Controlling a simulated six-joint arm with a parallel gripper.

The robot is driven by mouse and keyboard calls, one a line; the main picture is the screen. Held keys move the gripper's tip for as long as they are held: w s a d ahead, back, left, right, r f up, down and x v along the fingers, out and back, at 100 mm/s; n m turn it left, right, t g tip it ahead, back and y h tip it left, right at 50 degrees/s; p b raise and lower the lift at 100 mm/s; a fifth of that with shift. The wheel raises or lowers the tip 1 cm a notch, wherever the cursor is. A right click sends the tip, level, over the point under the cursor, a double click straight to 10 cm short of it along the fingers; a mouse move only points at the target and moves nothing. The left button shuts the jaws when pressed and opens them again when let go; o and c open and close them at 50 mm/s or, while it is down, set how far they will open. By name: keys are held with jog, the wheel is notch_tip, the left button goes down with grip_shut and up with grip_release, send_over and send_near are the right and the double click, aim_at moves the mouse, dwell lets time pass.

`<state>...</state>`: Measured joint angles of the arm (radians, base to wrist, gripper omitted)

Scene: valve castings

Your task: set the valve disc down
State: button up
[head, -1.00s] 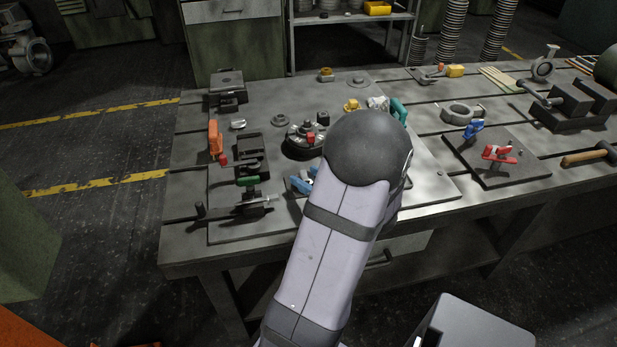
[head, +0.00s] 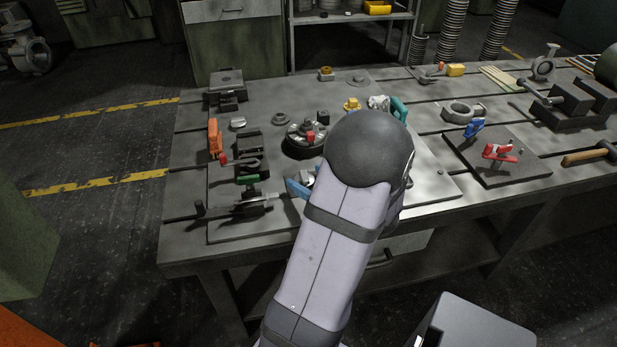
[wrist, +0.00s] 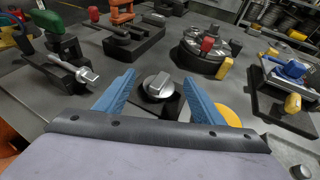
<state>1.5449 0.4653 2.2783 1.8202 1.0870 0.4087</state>
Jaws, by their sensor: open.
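The valve disc, apparently the silver round piece with a raised nub (wrist: 158,85), sits between my fingers in the wrist view, on or just above a dark block (wrist: 173,108). My gripper (wrist: 157,92) is open. Its two blue fingers stand on either side of the disc, with a visible gap at each side. In the head view my arm hides most of the gripper; a blue finger (head: 297,188) shows at the left of the wrist, with a bit of silver beside it. The contact under the disc is hard to see.
A round dark fixture with a red knob (head: 305,140) stands just behind. A clamp with an orange handle (head: 214,138) and a clamp with a green handle (wrist: 59,32) stand to the left. A yellow round piece (wrist: 229,115) lies by the right finger. Bare plate (head: 430,180) lies right of my arm.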

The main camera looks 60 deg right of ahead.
jog(key=shift+v, duration=3.4)
jog(key=w+a+n+y, duration=0.1)
jog(key=a, duration=0.2)
jog(key=w+a+n+y+p, duration=0.1)
jog(key=a+y, duration=0.1)
jog(key=a, duration=0.1)
jog(key=w+a+n+g+y+p, duration=0.1)
jog(key=w+a+y, duration=0.1)
jog(key=a, duration=0.1)
jog(key=shift+f, duration=0.2)
jog(key=a+f+m+g+b, duration=0.15)
jog(key=a+m+g, duration=0.25)
jog(key=a+m, duration=0.7)
jog(key=w+a+f+m+g, duration=0.1)
jog(key=a+f+m+g, duration=0.25)
jog(key=a+m, duration=0.65)
jog(key=a+f+m+g, duration=0.2)
jog(key=a+m+g, duration=0.2)
jog(key=a+m, duration=0.7)
jog(key=d+r+m+p, duration=0.2)
jog(key=d+r+p, duration=0.1)
jog(key=r+p, duration=1.8)
jog(key=shift+r+m, duration=0.15)
jog(key=shift+m, duration=0.15)
jog(key=shift+w, duration=0.15)
